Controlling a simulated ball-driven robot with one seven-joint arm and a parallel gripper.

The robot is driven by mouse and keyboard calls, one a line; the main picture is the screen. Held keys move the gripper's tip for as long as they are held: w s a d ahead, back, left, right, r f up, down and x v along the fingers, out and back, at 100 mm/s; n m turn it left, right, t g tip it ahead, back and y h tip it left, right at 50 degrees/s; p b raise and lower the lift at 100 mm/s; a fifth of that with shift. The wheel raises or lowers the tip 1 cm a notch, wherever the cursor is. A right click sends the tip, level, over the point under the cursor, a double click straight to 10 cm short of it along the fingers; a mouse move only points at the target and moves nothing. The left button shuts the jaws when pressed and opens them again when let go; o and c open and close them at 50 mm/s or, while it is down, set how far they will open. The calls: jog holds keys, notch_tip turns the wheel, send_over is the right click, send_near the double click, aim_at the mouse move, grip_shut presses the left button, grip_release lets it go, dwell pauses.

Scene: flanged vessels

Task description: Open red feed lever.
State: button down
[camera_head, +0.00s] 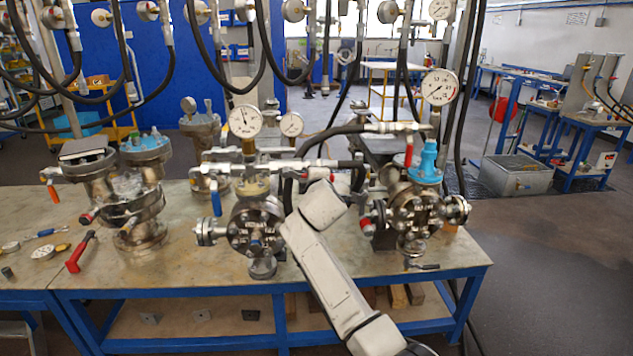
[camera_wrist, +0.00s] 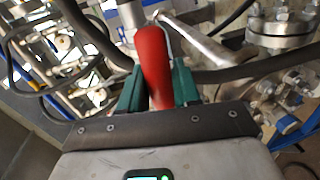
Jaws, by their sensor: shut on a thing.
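A red lever (camera_wrist: 152,58) with a smooth, rounded grip stands between the two green fingers of my gripper (camera_wrist: 157,84) in the wrist view. The fingers are closed on it from both sides. Its lower end is hidden behind the gripper body. In the head view my white arm reaches up to the bench between the middle and right vessels, and my gripper is hidden there. A red handle (camera_head: 409,155) stands upright beside the blue cap of the right vessel in that view. I cannot tell whether it is the held one.
The right flanged vessel (camera_head: 415,212) and middle vessel (camera_head: 254,230) stand close to my arm on the bench (camera_head: 190,258). Black hoses hang above. Pressure gauges (camera_head: 439,87) stick up. A blue-handled valve (camera_wrist: 288,124) shows at right in the wrist view. A loose red-handled tool (camera_head: 78,254) lies left.

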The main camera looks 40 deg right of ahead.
jog(key=shift+r+n, duration=0.4)
jog(key=c, duration=0.9)
grip_release()
jog(key=shift+f, duration=0.1)
jog(key=shift+a, duration=0.1)
jog(key=v, duration=1)
jog(key=shift+s+a, duration=0.25)
